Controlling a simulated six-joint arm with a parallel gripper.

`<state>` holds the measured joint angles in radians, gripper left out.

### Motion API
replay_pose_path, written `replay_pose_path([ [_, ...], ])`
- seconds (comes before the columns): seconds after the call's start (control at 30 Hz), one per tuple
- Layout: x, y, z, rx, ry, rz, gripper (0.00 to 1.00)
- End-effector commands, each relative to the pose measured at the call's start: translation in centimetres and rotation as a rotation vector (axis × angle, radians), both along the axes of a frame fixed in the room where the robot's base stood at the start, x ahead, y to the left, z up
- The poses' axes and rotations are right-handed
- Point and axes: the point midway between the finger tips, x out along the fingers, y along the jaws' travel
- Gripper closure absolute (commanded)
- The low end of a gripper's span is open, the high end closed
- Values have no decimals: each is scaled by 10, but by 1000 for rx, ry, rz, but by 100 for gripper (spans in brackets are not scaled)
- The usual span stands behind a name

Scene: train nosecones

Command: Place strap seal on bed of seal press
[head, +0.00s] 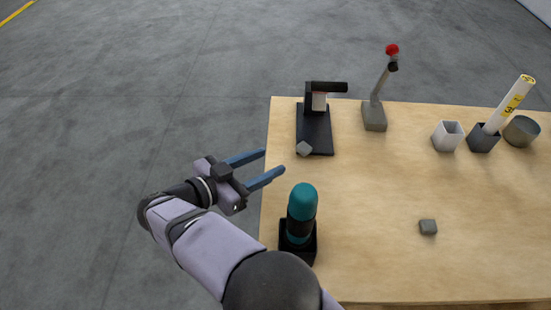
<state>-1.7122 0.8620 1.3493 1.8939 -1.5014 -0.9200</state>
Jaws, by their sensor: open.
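The seal press (314,135) stands at the back left of the table, with a flat black bed, an upright and a black handle pointing right. A small grey block (304,149), likely the strap seal, sits tilted at the front left corner of its bed; I cannot tell whether it rests fully on the bed. A similar small grey block (428,227) lies alone on the table at the right. My gripper (272,162) is open and empty, its two blue fingers pointing right at the table's left edge, left of the press and apart from it.
A teal-topped black tool (302,205) stands upright in a black holder near my gripper. A red-knobbed lever (375,115) stands right of the press. A white cup (448,135), a dark cup (483,138) holding a white tube (510,103), and a grey cylinder (521,131) stand at the right. The table's (370,190) middle is clear.

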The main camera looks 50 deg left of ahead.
Motion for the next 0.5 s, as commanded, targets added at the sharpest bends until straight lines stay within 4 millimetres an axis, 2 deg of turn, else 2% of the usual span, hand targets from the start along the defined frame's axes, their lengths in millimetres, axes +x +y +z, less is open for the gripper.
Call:
replay_pose_path([
  [0.23, -9, -1, 3, 0, 0, -1, 56],
  [0.4, -8, 0, 4, 3, 1, -2, 56],
  [0.5, -2, 5, 13, 40, 16, -1, 56],
])
